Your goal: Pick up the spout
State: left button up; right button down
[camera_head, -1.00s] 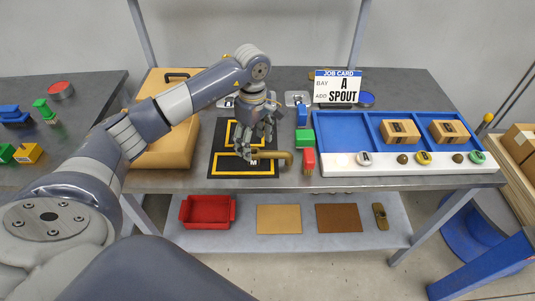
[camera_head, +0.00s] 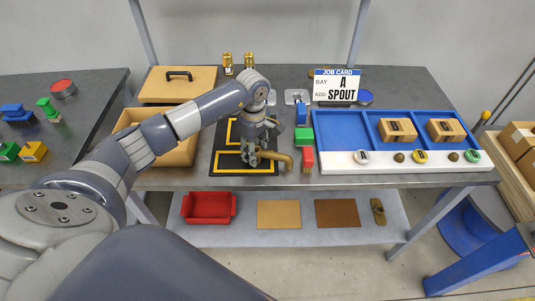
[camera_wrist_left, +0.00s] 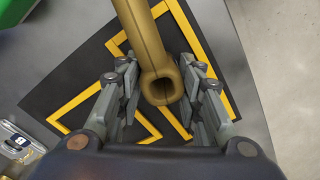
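The spout (camera_head: 280,156) is a bent brass tube over the front part of the black mat with yellow outlines (camera_head: 226,166). My left gripper (camera_head: 257,157) points down at the spout's left part. In the left wrist view the spout (camera_wrist_left: 160,60) lies between the two fingers (camera_wrist_left: 160,75), its round open end facing the camera. Whether the spout is clear of the mat is hard to tell. The job card (camera_head: 337,86) reads "A" and "SPOUT". My right gripper is not in view.
A blue tray (camera_head: 345,126) with tan boxes is farther right. An open tan box (camera_head: 118,122) is left, its lid (camera_head: 150,88) behind. Brass fittings (camera_head: 227,63) stand at the back.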

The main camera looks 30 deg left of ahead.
pick_arm(q)
grip_shut()
jog(key=shift+r+b, duration=0.35)
jog(key=shift+r, duration=0.1)
notch_tip(320, 180, up, 3)
jog(key=shift+w+f+b, duration=0.1)
jog(key=shift+f+b, duration=0.1)
jog(key=shift+b, duration=0.65)
jog(key=shift+s+d+r+b, duration=0.9)
jog(key=shift+s+b, duration=1.4)
jog(key=shift+s, duration=5.75)
jog(key=d+r+m, duration=0.2)
jog(key=d+m, duration=1)
jog(key=m, duration=0.4)
jog(key=shift+w+d+r+m, duration=0.3)
jog(key=shift+r+m, duration=0.1)
